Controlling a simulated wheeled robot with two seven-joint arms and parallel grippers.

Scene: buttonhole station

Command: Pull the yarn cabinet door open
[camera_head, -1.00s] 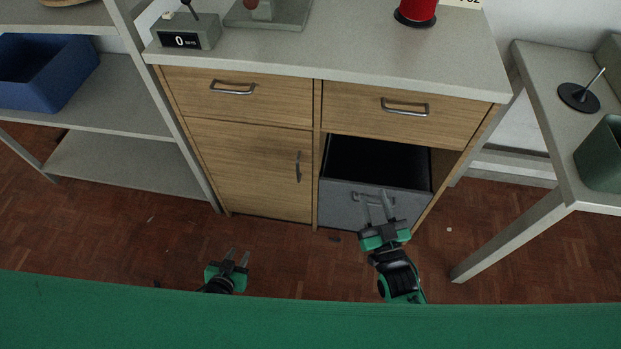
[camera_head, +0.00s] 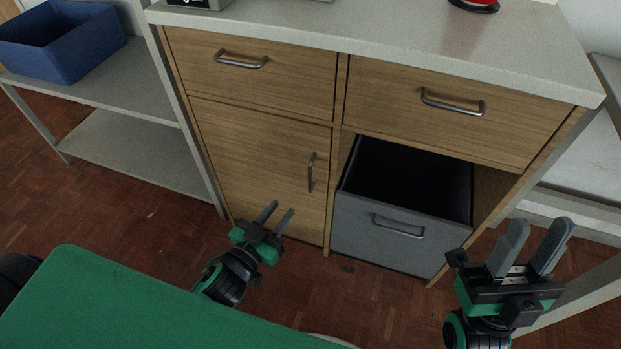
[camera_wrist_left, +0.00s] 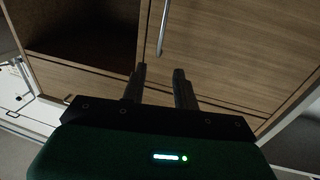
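The cabinet door (camera_head: 256,165) is a wood-fronted door at the lower left of the cabinet, and it looks shut. Its upright metal handle (camera_head: 311,172) is near the door's right edge. The handle also shows in the left wrist view (camera_wrist_left: 162,30), beyond the fingertips. My left gripper (camera_head: 276,217) is in front of the lower part of the door, below and left of the handle. Its fingers are apart, with nothing between them. My right gripper (camera_head: 533,248) is at the right, in front of the cabinet's right side, with fingers apart and empty.
A grey bin drawer (camera_head: 395,232) stands pulled out right of the door. Two shut drawers, left (camera_head: 250,75) and right (camera_head: 440,110), sit above. A shelf with a blue bin (camera_head: 65,40) stands at left. Brown floor (camera_head: 130,235) is clear before the shelf.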

